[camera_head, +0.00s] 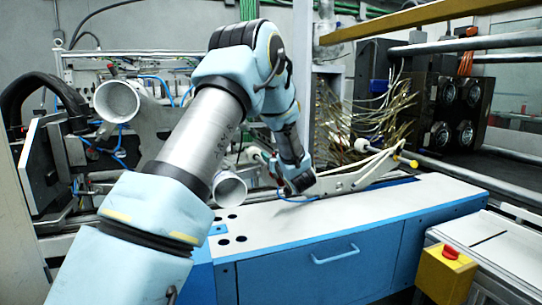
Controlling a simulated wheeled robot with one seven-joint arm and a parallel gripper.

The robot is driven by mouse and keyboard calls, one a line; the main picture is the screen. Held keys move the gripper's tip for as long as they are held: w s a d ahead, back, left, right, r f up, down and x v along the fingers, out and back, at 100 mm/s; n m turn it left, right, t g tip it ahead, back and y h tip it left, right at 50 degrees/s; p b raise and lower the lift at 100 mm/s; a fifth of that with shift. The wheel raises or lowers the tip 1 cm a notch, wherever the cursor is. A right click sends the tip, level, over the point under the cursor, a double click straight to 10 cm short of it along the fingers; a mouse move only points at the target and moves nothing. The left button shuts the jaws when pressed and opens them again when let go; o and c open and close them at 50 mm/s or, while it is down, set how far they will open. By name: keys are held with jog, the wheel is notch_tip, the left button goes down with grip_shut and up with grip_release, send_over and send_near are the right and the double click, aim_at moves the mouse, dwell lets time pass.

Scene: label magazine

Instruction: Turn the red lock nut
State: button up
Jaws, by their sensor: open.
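My arm reaches in from the lower left, rises to an elbow at top centre and comes down to the machine. My gripper (301,183) is at its dark lower end, beside the pale slanted arm of the machine. It is small here and partly hidden by my wrist. It is open, and I see nothing held in it. I cannot pick out the red lock nut with certainty. A small red end shows by a yellow knob (405,160) at the right tip of the slanted arm, too small to identify.
A white-topped cabinet (330,222) with a blue front and a handle lies below my gripper. A yellow box (444,274) with a red button (451,252) stands at lower right. A metal cylinder (228,188) is left of my wrist.

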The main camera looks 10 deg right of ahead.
jog(key=shift+c, duration=0.3)
grip_shut()
dwell(1.0)
